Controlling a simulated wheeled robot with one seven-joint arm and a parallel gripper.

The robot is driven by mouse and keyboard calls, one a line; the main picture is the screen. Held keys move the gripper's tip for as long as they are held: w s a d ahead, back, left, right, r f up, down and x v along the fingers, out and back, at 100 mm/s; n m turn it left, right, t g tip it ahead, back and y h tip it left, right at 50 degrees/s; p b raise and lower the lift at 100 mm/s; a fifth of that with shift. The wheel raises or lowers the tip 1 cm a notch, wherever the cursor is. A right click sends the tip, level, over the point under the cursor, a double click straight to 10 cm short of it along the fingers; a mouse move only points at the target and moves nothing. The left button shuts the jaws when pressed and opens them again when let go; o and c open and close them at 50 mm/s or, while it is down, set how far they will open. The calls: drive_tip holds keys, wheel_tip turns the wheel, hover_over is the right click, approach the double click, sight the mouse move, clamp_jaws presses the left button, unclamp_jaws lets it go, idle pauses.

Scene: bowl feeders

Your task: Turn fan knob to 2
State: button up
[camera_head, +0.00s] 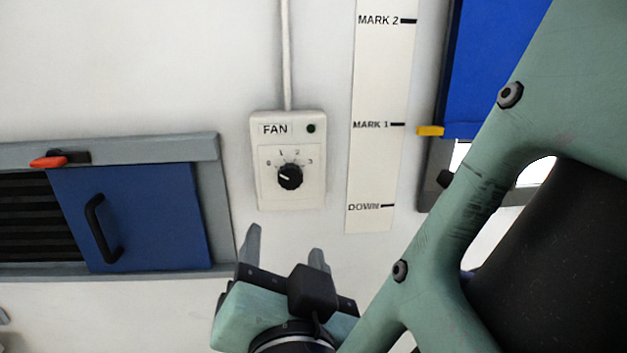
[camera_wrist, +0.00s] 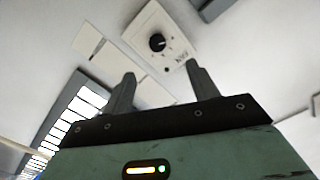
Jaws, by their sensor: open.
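The fan control box (camera_head: 263,190) is a white plate on the wall, labelled FAN. Its round black knob (camera_head: 290,177) sits below the printed numbers 0 to 3. The white pointer line on the knob points left, nearest the 0. My gripper (camera_head: 285,243) is open and empty, below the box in the head view, with its fingers apart and clear of the knob. In the wrist view the knob (camera_wrist: 157,42) shows beyond and between the open fingers of my gripper (camera_wrist: 160,72), with the box (camera_wrist: 180,25) around it.
A blue sliding door (camera_head: 150,215) with a black handle is at left, with an orange latch (camera_head: 48,162). A strip (camera_head: 372,175) marked MARK 2, MARK 1 and DOWN is right of the box. A blue panel (camera_head: 485,70) with a yellow tab (camera_head: 430,131) is farther right.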

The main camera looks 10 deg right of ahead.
drive_tip(key=p, duration=0.5)
approach(291, 178)
drive_tip(key=shift+h, duration=0.3)
drive_tip(key=w, duration=0.7)
drive_tip(key=shift+w+d, duration=0.1)
drive_tip(key=shift+w, duration=0.3)
drive_tip(key=shift+w+f, duration=0.15)
drive_tip(key=shift+w, duration=0.55)
drive_tip(key=shift+c, duration=0.3)
drive_tip(key=c, duration=0.9)
